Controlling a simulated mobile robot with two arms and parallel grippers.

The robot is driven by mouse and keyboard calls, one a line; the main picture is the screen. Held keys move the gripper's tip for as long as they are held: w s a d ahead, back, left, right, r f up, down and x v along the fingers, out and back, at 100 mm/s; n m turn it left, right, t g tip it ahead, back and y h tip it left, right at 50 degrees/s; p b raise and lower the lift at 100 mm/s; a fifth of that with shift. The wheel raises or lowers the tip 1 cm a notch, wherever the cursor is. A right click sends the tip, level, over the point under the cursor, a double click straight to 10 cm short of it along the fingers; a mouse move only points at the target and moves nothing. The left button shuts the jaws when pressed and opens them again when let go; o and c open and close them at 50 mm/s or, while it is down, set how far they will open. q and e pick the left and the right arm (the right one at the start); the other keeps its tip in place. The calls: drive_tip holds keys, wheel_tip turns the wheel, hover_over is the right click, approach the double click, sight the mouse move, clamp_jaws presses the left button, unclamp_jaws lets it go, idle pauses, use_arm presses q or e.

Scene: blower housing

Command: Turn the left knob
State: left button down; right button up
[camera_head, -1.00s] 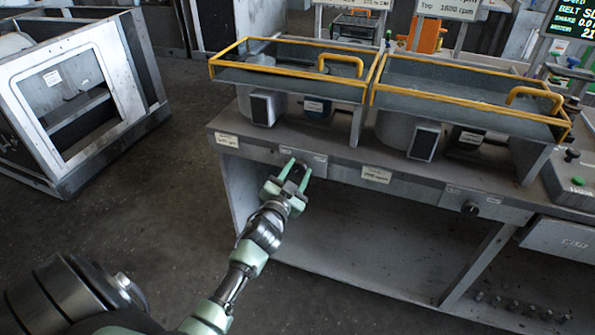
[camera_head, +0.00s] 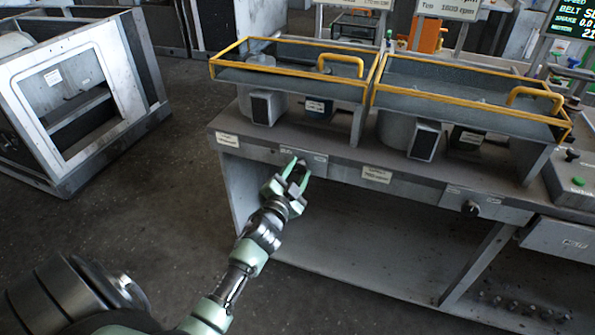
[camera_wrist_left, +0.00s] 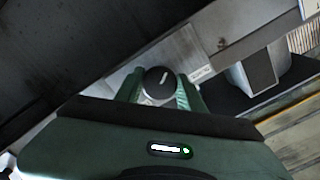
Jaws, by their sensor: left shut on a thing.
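The left knob (camera_wrist_left: 157,79) is round and black with a white mark on its face. It sits on the front panel of the grey workbench, and in the head view it (camera_head: 301,163) is mostly hidden by the gripper. My left gripper (camera_head: 299,171) reaches it from the front, with green fingers on either side. In the left wrist view the two fingers of the left gripper (camera_wrist_left: 158,90) are closed on the knob's sides. My right gripper is not in view.
A second black knob (camera_head: 470,207) is farther right on the panel. Two yellow-railed trays (camera_head: 290,76) (camera_head: 460,97) stand above the bench. A grey metal frame (camera_head: 75,180) stands on the floor at the left. The floor before the bench is clear.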

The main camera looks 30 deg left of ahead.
use_arm(q)
drive_tip(key=c, duration=0.9)
unclamp_jaws()
drive_tip(key=v, duration=0.7)
drive_tip(key=shift+s+d, duration=0.1)
drive_tip(key=shift+s, duration=0.3)
drive_tip(key=s+d+f+n+g+h, duration=0.1)
drive_tip(key=s+d+f+g, duration=0.25)
drive_tip(key=f, duration=0.75)
drive_tip(key=s+d+f+g+h+p, duration=0.15)
drive_tip(key=s+f, duration=0.35)
drive_tip(key=f, duration=0.7)
drive_tip(key=s+d+f+n+g+h, duration=0.1)
drive_tip(key=s+d+f+g, duration=0.3)
drive_tip(key=f, duration=0.7)
drive_tip(key=s+d+f+g, duration=0.1)
drive_tip(key=s+f, duration=0.4)
drive_tip(key=s, duration=0.6)
drive_tip(key=s+d+f+n+g, duration=0.1)
drive_tip(key=s+f+g, duration=0.3)
drive_tip(key=s, duration=0.6)
drive_tip(key=s+d+f+g+h, duration=0.1)
drive_tip(key=s+f+g, duration=0.1)
drive_tip(key=s+f, duration=0.5)
drive_tip(key=shift+s+d+f+p, duration=0.1)
drive_tip(key=shift+s+p, duration=0.1)
drive_tip(key=shift+s, duration=1)
drive_tip(key=shift+s+d+p, duration=0.15)
drive_tip(key=shift+s+p, duration=0.05)
drive_tip(key=shift+s, duration=0.95)
